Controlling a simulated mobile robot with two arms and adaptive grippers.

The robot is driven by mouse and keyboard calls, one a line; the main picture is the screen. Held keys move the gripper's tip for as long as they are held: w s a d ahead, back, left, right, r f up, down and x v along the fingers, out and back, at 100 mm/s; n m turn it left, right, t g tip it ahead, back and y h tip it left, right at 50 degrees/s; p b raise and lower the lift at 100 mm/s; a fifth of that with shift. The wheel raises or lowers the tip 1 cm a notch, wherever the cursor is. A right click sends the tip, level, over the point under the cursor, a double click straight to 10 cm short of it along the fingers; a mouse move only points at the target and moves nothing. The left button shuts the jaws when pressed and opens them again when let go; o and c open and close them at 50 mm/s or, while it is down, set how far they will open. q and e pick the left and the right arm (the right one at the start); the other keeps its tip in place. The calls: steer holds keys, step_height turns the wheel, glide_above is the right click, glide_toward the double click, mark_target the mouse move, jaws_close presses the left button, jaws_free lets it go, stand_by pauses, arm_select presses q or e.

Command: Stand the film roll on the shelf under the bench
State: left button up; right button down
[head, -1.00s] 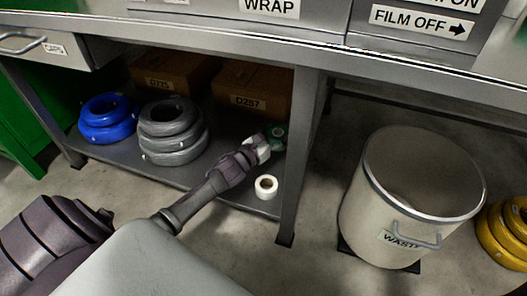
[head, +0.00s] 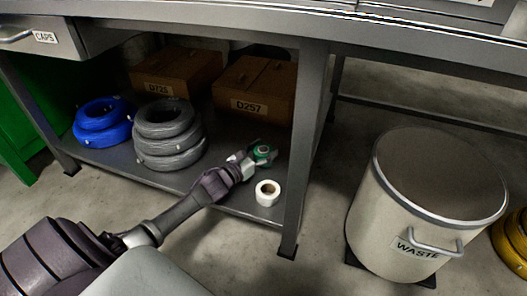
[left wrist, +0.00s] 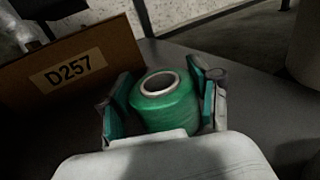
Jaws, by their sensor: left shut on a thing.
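The green film roll (left wrist: 166,102) is upright between the fingers of my left gripper (left wrist: 165,103) in the left wrist view, its pale core facing up. The gripper is shut on it, with a teal-padded finger on each side. In the head view the film roll (head: 263,151) and left gripper (head: 258,154) are over the right part of the grey shelf (head: 218,185) under the bench (head: 230,22). I cannot tell whether the roll's base touches the shelf; its lower part is hidden by the gripper. My right gripper is not in view.
A white tape roll (head: 267,193) lies just in front of the gripper. Cardboard box D257 (head: 253,92) stands behind it. Grey coils (head: 168,135) and blue coils (head: 102,122) are to the left. The bench leg (head: 298,150) is close on the right, with a waste bin (head: 400,220) beyond.

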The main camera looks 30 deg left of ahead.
arm_select(q)
steer(key=shift+f, duration=0.2)
steer(key=o, duration=1.3)
steer(key=shift+r, duration=0.1)
steer(key=shift+r, duration=0.1)
steer(key=shift+s+p, duration=0.3)
steer(key=shift+p, duration=0.05)
steer(key=s+p, duration=0.1)
steer(key=s, duration=0.2)
steer(key=s+a+p, duration=0.1)
steer(key=s+p, duration=0.1)
steer(key=s, duration=0.2)
steer(key=s+p, duration=0.2)
steer(key=s, duration=0.1)
steer(key=shift+s+a+r, duration=0.1)
steer(key=shift+s+a, duration=0.15)
steer(key=shift+a, duration=0.1)
steer(key=shift+s+a, duration=0.1)
steer(key=shift+s, duration=0.3)
steer(key=shift+s, duration=0.1)
